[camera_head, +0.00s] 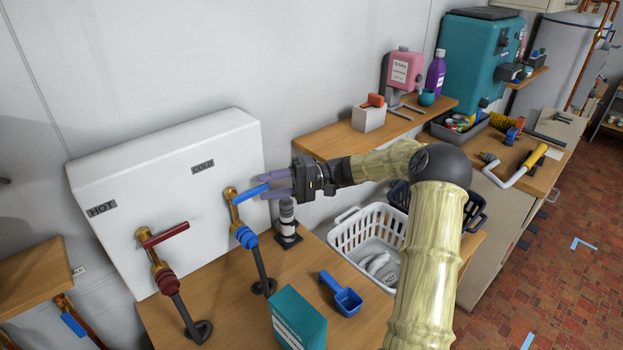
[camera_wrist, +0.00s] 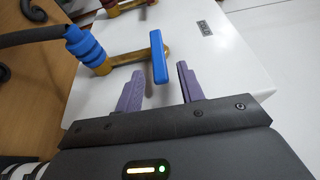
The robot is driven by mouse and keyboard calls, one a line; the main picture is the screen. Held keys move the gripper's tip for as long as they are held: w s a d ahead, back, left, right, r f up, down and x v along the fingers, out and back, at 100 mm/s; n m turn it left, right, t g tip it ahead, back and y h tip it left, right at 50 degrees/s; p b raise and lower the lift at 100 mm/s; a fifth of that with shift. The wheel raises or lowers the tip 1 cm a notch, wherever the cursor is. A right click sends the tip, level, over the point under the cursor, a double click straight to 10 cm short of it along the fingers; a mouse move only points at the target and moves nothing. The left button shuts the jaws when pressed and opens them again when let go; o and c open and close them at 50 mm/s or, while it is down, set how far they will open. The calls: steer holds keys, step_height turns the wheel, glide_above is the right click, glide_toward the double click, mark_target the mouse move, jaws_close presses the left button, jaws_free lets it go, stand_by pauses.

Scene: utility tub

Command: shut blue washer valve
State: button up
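The blue washer valve lever (camera_head: 250,194) sticks out sideways to the right from its upright brass valve body (camera_head: 235,213), under the COLD label on the white wall box (camera_head: 180,165). A blue collar (camera_head: 243,237) and dark hose hang below. In the wrist view the blue lever (camera_wrist: 158,57) lies ahead of my gripper, its near end between the fingertips in the picture. My gripper (camera_head: 267,186) has purple fingers and comes from the right; it is open, with its fingers (camera_wrist: 160,75) spread and a gap on both sides of the lever. I cannot tell whether a finger touches it.
A red valve lever (camera_head: 165,236) under the HOT label stands to the left. Below are a wooden counter (camera_head: 220,290), a teal box (camera_head: 298,320), a blue scoop (camera_head: 342,296) and a white basket (camera_head: 370,245). A wooden shelf (camera_head: 340,140) runs behind my arm.

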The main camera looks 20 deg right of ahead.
steer(key=d+b, duration=0.2)
steer(key=d, duration=1.3)
steer(key=shift+s+d+f+b, duration=0.2)
steer(key=shift+s+d+b, duration=0.1)
steer(key=shift+d+b, duration=0.1)
